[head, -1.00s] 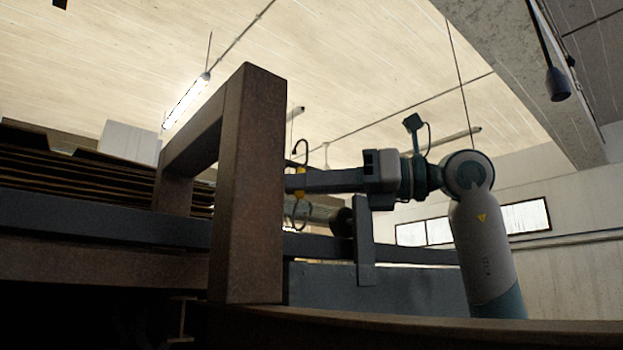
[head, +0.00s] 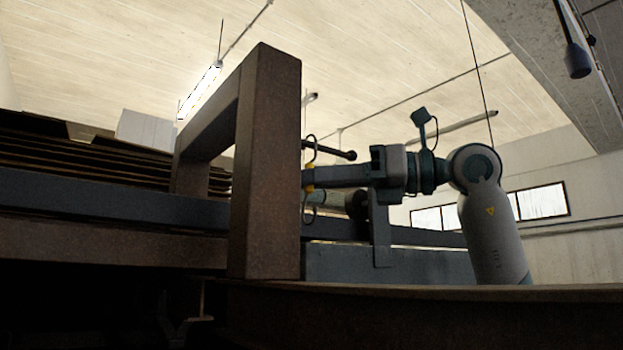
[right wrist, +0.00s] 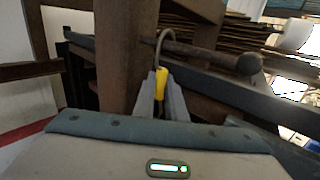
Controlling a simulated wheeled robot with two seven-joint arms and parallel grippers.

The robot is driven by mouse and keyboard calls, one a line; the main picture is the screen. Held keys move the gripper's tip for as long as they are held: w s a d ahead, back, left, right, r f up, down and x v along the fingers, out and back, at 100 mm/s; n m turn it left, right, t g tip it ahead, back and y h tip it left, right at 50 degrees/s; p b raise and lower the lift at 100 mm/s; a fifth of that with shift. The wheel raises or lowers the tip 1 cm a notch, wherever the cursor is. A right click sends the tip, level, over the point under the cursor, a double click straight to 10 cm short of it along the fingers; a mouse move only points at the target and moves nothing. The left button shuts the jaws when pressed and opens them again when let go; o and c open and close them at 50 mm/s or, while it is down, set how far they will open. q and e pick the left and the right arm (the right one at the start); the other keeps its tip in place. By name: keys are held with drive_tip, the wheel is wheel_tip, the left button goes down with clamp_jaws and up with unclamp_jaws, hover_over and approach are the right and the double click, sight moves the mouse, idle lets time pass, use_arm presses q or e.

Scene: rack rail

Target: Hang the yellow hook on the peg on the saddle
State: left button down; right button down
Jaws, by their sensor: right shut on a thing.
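The yellow hook (head: 309,188) has a yellow grip with dark wire curves above and below it. My right gripper (head: 306,178) is shut on the yellow part, beside the brown post. In the right wrist view my gripper (right wrist: 161,98) holds the yellow hook (right wrist: 160,86) upright, its wire curving over at the top. The peg (head: 335,152) is a dark rod with a ball end, sticking out past the post; it also shows in the right wrist view (right wrist: 208,60). The upper wire overlaps the peg in both views; I cannot tell whether it is around it. My left gripper is out of view.
The thick brown post (head: 268,160) of a frame stands close beside my right gripper. Grey rails (head: 110,205) run across behind it. A grey plate (head: 381,235) hangs below my right arm. Stacked brown sheets (head: 70,155) lie at the left. A brown beam (head: 430,295) crosses the foreground.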

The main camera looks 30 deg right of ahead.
drive_tip(key=shift+f, duration=0.25)
drive_tip(key=c, duration=1.8)
unclamp_jaws()
drive_tip(key=shift+c, duration=0.2)
drive_tip(key=shift+o, duration=0.6)
drive_tip(key=shift+w+d, duration=0.15)
drive_tip(key=shift+d, duration=0.05)
drive_tip(key=shift+a, duration=0.1)
drive_tip(key=b+v, duration=0.6)
drive_tip(key=v, duration=1.1)
drive_tip(key=shift+d, duration=0.35)
